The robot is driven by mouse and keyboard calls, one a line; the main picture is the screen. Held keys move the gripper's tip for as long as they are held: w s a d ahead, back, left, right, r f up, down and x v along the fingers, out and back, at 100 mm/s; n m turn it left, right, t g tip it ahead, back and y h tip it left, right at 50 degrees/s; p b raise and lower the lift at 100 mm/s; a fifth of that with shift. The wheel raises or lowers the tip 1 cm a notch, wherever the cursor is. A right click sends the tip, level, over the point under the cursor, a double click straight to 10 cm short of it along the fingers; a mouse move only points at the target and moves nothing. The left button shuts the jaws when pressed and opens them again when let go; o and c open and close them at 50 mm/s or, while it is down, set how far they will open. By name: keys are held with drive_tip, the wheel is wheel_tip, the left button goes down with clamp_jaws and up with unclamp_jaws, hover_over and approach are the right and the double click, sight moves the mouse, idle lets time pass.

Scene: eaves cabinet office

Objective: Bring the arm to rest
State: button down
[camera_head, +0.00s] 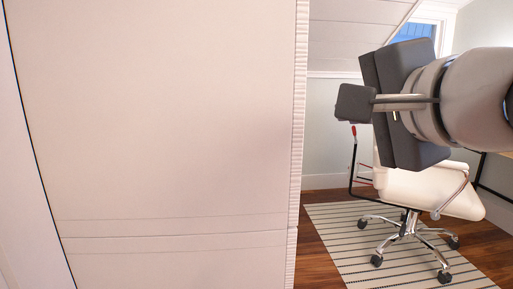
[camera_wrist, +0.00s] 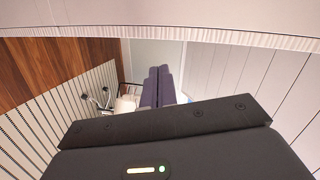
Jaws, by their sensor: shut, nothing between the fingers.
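My gripper (camera_wrist: 163,72) shows in the wrist view with its two dark fingers side by side and touching. Nothing is between them. Its broad dark body fills the bottom of that view. In the head view, my arm comes in from the right edge as a pale grey link with the dark gripper body (camera_head: 397,105) at its end. It hangs in the air in front of an office chair. I cannot make out the fingertips clearly in the head view.
A large pale panel (camera_head: 160,120) with a ribbed edge fills the left of the head view, close by. A cream office chair (camera_head: 415,190) on casters stands on a striped rug (camera_head: 345,240). Wood floor (camera_head: 312,262) shows beside it. A sloped ceiling and window are behind.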

drive_tip(key=s+d+f+n+g+h+p, duration=0.1)
drive_tip(key=f+n+g, duration=0.3)
drive_tip(key=f, duration=1.1)
drive_tip(key=s+d+f+n+g+h+p, duration=0.2)
drive_tip(key=f+n, duration=0.6)
drive_tip(key=f, duration=0.8)
drive_tip(key=s+g+h+p, duration=0.1)
drive_tip(key=s+g+p, duration=0.1)
drive_tip(key=g, duration=0.1)
drive_tip(key=shift+s+d+f, duration=0.2)
drive_tip(key=shift+s+f, duration=0.05)
drive_tip(key=shift+f, duration=0.05)
